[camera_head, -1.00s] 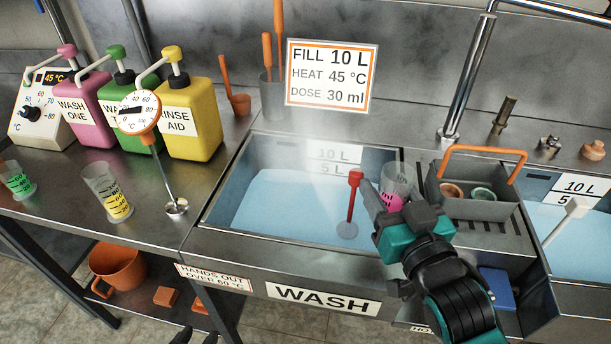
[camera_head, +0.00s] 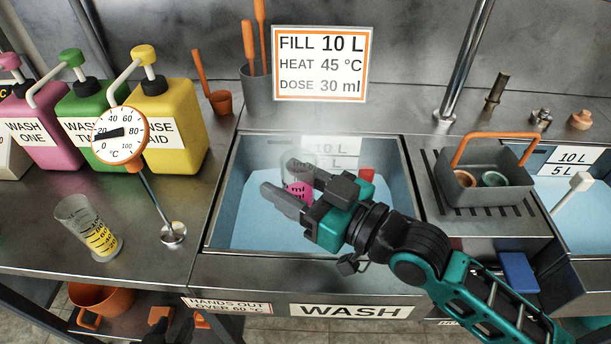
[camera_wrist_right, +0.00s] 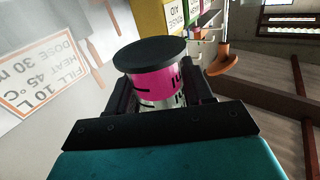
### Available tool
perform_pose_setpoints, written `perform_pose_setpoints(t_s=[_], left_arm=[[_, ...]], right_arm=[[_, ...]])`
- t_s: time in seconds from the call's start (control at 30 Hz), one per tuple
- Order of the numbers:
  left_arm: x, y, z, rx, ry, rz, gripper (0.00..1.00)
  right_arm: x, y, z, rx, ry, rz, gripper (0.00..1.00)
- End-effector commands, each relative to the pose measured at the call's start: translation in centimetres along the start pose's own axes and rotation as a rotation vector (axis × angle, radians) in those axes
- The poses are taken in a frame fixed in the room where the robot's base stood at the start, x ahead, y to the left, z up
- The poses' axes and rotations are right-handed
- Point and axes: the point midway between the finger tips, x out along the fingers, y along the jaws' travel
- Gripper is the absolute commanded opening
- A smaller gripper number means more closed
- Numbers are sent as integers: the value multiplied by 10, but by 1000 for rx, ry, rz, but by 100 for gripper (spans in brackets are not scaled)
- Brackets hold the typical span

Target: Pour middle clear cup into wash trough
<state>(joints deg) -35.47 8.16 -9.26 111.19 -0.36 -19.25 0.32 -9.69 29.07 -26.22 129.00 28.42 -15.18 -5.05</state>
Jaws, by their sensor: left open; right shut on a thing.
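My right gripper (camera_head: 290,185) is shut on a clear cup (camera_head: 299,165) holding pink liquid. The cup is about upright in the head view, above the water of the wash trough (camera_head: 262,155). In the right wrist view the cup (camera_wrist_right: 162,92) sits between the fingers, with pink showing through its wall and a dark round end. Another clear cup with yellow liquid (camera_head: 97,238) stands on the counter at left. The dark tips of my left gripper (camera_head: 185,336) show at the bottom edge, apart and empty; the rest is out of view.
A dial thermometer (camera_head: 120,136) stands on the counter left of the trough. A grey caddy (camera_head: 485,192) with an orange handle stands right of the trough. Soap bottles (camera_head: 172,130) stand at back left.

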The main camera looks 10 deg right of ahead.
Motion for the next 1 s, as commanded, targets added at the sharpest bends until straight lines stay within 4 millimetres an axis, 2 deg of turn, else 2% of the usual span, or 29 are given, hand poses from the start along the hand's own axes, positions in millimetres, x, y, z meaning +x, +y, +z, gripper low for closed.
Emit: perform_pose_setpoints(t_s=[0.57,1.0], left_arm=[[-2,1,5,-1,-10,2,43],[-1,2,6,-1,-9,3,43]], right_arm=[[0,-2,2,6,-6,-20,20],[3,7,13,180,-63,-18,20]])
